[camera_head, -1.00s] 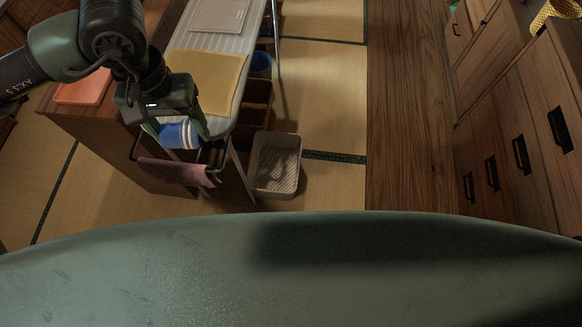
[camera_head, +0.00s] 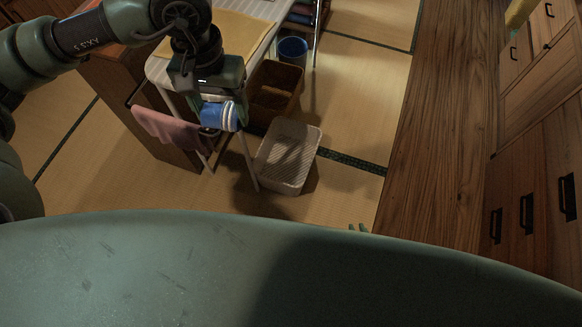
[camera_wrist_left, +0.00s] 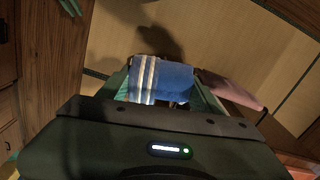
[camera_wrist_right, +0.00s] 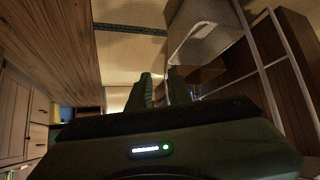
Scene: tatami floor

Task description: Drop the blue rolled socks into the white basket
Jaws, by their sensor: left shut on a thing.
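My left gripper (camera_head: 212,100) is shut on the blue rolled socks (camera_head: 219,116), which have white stripes at one end. It holds them in the air beside the table, to the upper left of the white basket in the head view. The socks (camera_wrist_left: 172,82) also show between the fingers in the left wrist view. The white basket (camera_head: 309,143) stands on the tatami floor and looks empty. It also shows in the right wrist view (camera_wrist_right: 203,38). My right gripper (camera_wrist_right: 160,90) points away from its camera, its fingers slightly apart with nothing visible between them. Only its tips show in the head view.
A brown basket (camera_head: 275,90) and a blue bin (camera_head: 292,48) stand behind the white basket. A pink cloth (camera_head: 165,126) hangs from a rail by the table (camera_head: 160,70). Wooden drawers (camera_head: 540,190) line the right side. Tatami is clear in front of the white basket.

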